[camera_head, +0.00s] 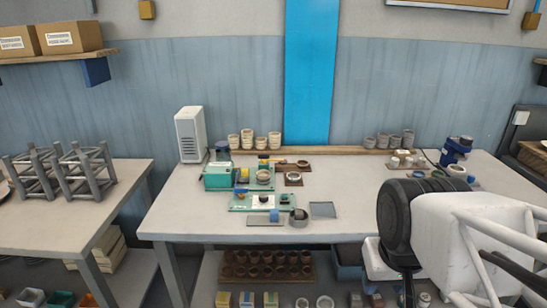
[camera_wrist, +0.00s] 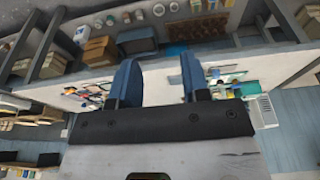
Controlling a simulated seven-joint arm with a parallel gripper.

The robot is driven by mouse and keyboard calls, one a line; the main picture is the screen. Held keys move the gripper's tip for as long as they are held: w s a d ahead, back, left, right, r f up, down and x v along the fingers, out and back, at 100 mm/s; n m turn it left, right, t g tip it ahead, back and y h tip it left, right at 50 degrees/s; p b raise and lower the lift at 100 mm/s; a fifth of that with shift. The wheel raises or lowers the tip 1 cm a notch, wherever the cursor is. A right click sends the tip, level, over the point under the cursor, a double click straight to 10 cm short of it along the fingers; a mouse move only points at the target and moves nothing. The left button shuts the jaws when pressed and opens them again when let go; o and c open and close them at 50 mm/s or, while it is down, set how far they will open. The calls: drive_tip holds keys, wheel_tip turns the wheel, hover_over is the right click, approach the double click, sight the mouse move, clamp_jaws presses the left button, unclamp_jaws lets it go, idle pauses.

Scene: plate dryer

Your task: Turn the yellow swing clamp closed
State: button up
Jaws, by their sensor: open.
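A small yellow piece that looks like the swing clamp (camera_head: 278,160) sits at the back of the green fixture group, left of the bench's middle. It is too small to tell its swing angle. My gripper (camera_wrist: 160,80) shows in the wrist view with two blue fingers apart and nothing between them. The bench and its fixtures lie in the distance beyond the fingers, so my gripper is well away from the clamp. In the head view my arm stands at the right front, and I cannot make out the fingertips there.
The bench (camera_head: 360,210) has free room right of the fixtures. A green box (camera_head: 217,177) stands left of the clamp. A front fixture (camera_head: 245,203) carries small parts. Cups (camera_head: 261,141) line the back, beside a white unit (camera_head: 190,135). A side table (camera_head: 50,220) holds racks.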

drive_tip(key=w+a+r+n, duration=0.2)
drive_tip(key=w+r+n, duration=0.1)
drive_tip(key=w, duration=1.1)
drive_tip(key=w+a+r+n+g, duration=0.1)
drive_tip(key=w+a+r+n, duration=0.25)
drive_tip(key=w, duration=0.95)
drive_tip(key=w+a+r+n, duration=0.2)
drive_tip(key=w+r+n, duration=0.15)
drive_tip(key=w, duration=1.05)
drive_tip(key=w+a+f+n, duration=0.2)
drive_tip(key=w+a+f, duration=0.2)
drive_tip(key=w, duration=0.7)
drive_tip(key=w+a+f+n+g, duration=0.1)
drive_tip(key=w+a+f+n, duration=0.2)
drive_tip(key=w, duration=0.9)
drive_tip(key=w+a+f+n, duration=0.3)
drive_tip(key=w+a+f, duration=0.4)
drive_tip(key=w+f, duration=0.3)
drive_tip(key=shift+w+g, duration=0.3)
drive_tip(key=shift+w, duration=0.95)
drive_tip(key=shift+w+a+f, duration=0.2)
drive_tip(key=shift+f, duration=0.1)
